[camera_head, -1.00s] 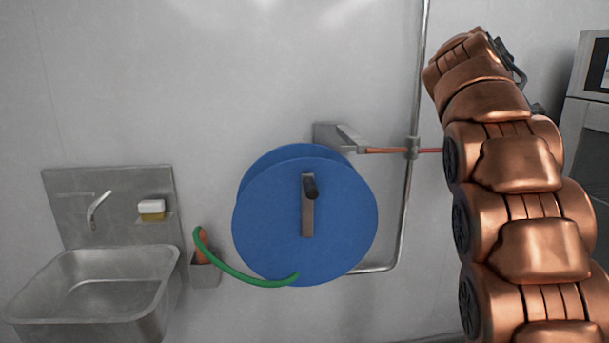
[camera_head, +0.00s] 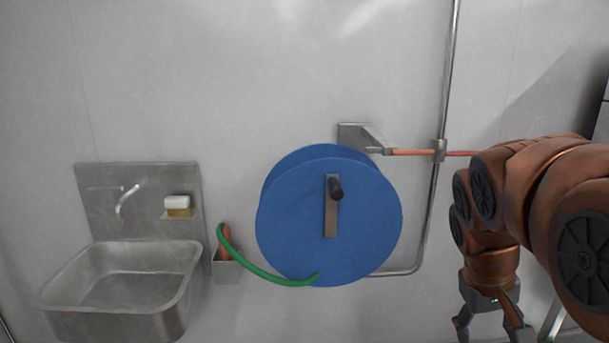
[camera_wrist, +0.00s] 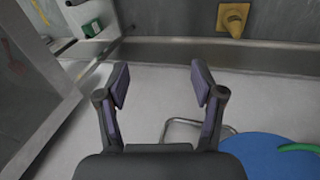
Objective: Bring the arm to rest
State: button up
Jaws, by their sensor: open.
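My gripper (camera_wrist: 160,88) is open in the wrist view, its two fingers apart with nothing between them but grey floor. In the head view my copper arm is folded at the right, and my gripper (camera_head: 487,328) hangs down from it near the bottom edge, partly cut off. The blue hose reel (camera_head: 330,218) on the wall is to its left, clear of it.
A metal sink (camera_head: 125,285) is at the left, with a soap holder (camera_head: 177,206) above it. A green hose (camera_head: 262,276) runs from the reel to a small wall holder (camera_head: 226,268). A metal pipe (camera_head: 432,195) stands behind my arm. In the wrist view a yellow fixture (camera_wrist: 233,20) is at the top.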

jog(key=s+a+f+g+y, duration=0.2)
jog(key=s+a+f, duration=0.35)
jog(key=s, duration=0.35)
jog(key=s+a+f+g+y, duration=0.1)
jog(key=s+a+f, duration=0.45)
jog(key=s, duration=0.45)
notch_tip(320, 180, up, 12)
jog(key=p, duration=1.2)
jog(key=shift+w+r, duration=0.15)
jog(key=shift+w, duration=0.1)
jog(key=shift+a, duration=0.1)
jog(key=shift+c, duration=0.2)
